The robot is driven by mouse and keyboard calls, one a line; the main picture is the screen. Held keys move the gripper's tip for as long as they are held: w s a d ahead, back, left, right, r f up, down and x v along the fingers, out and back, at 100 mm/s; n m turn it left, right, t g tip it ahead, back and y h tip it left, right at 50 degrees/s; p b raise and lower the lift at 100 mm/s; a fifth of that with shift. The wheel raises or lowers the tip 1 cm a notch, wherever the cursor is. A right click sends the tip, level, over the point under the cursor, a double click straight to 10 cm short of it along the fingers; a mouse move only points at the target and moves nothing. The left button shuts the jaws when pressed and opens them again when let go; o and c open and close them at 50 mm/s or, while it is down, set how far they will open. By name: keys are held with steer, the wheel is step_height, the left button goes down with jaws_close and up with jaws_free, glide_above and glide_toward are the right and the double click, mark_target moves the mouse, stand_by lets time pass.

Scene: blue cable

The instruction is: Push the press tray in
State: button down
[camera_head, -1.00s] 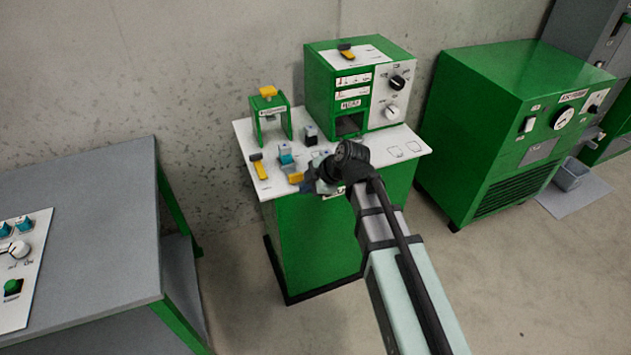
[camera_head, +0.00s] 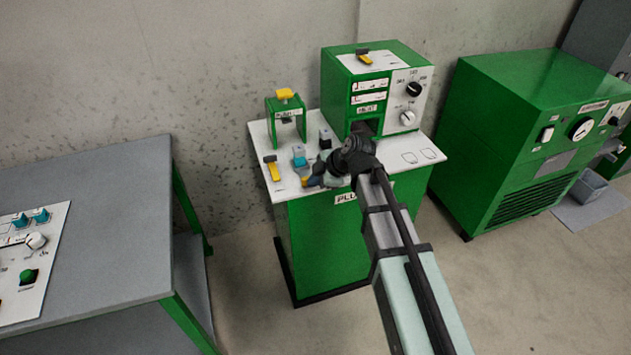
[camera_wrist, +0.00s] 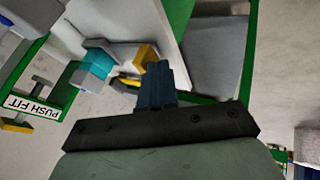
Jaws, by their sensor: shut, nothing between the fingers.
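The press is a small green frame (camera_head: 286,118) with a yellow top, at the left of the white bench top. In front of it is a low grey and teal piece (camera_head: 300,161) with a yellow end, apparently the press tray. In the wrist view the teal block (camera_wrist: 98,62) and the yellow end (camera_wrist: 147,54) show clearly. My gripper (camera_head: 311,181) is shut and empty, low over the bench's front edge. Its fingertips (camera_wrist: 158,66) appear right beside the yellow end; I cannot tell whether they touch. My wrist hides part of the bench top.
A green box machine (camera_head: 375,95) with dials stands behind on the bench. A yellow-handled piece (camera_head: 273,168) lies at the left edge, and a small dark block (camera_head: 324,139) stands behind the tray. A grey table (camera_head: 90,215) is left, a green cabinet (camera_head: 530,130) right.

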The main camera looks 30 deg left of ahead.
mark_target(303, 169)
steer(key=w+a, duration=1.1)
stand_by(0.3)
